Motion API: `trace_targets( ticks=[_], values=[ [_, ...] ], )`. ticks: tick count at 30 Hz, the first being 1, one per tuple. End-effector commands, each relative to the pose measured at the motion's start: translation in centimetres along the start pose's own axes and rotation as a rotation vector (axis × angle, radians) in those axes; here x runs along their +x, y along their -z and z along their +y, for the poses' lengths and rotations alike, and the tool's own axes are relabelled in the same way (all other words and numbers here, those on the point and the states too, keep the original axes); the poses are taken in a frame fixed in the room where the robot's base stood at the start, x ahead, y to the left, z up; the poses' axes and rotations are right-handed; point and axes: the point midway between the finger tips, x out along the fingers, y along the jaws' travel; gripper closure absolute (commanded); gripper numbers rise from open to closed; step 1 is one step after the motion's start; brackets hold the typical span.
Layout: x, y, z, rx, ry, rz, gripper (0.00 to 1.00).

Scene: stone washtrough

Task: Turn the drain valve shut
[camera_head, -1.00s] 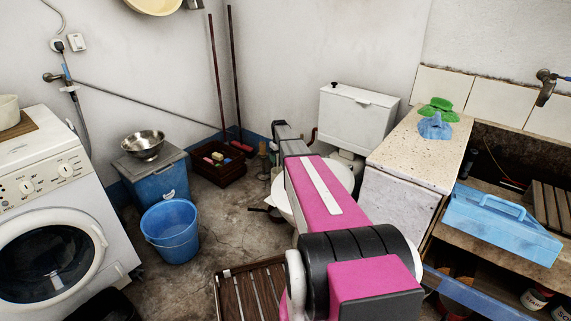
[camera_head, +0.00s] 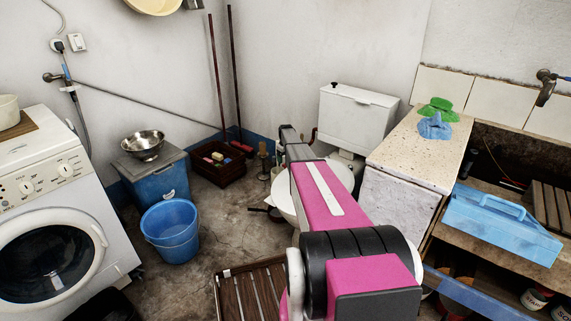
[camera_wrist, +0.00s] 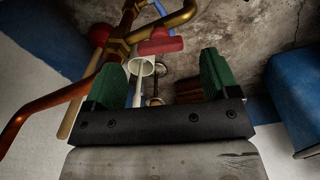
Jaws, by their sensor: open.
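In the wrist view, a brass valve body (camera_wrist: 117,48) sits on a copper pipe (camera_wrist: 50,104) that bends down at the left. A red handle-like piece (camera_wrist: 160,44) shows beside the brass, just beyond my fingertips. I cannot tell for sure how it joins the valve. My gripper (camera_wrist: 162,72) is open, with its two green fingers apart and nothing held between them. The red piece lies ahead of the gap, nearer the left finger. In the head view my arm hides the gripper and most of the valve area.
A white cup-like holder (camera_wrist: 142,68) shows between the fingers, farther off. A blue box (camera_wrist: 295,100) is at the right of the wrist view. In the head view, a white toilet cistern (camera_head: 357,118) and stone-topped counter (camera_head: 415,150) flank the arm. A blue bucket (camera_head: 172,235) stands left.

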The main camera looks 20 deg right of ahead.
Motion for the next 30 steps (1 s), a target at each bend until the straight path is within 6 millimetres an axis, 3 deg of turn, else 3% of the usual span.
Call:
trace_targets(
  ticks=[6,16,21,30],
  values=[
    [3.0,0.1,0.0,0.000,0.000,-0.001,0.19],
    [3.5,0.0,0.0,0.000,0.000,0.000,0.19],
    [3.5,0.0,0.0,0.000,0.000,0.000,0.69],
    [3.5,0.0,0.0,0.022,0.001,0.000,0.68]
  ],
)
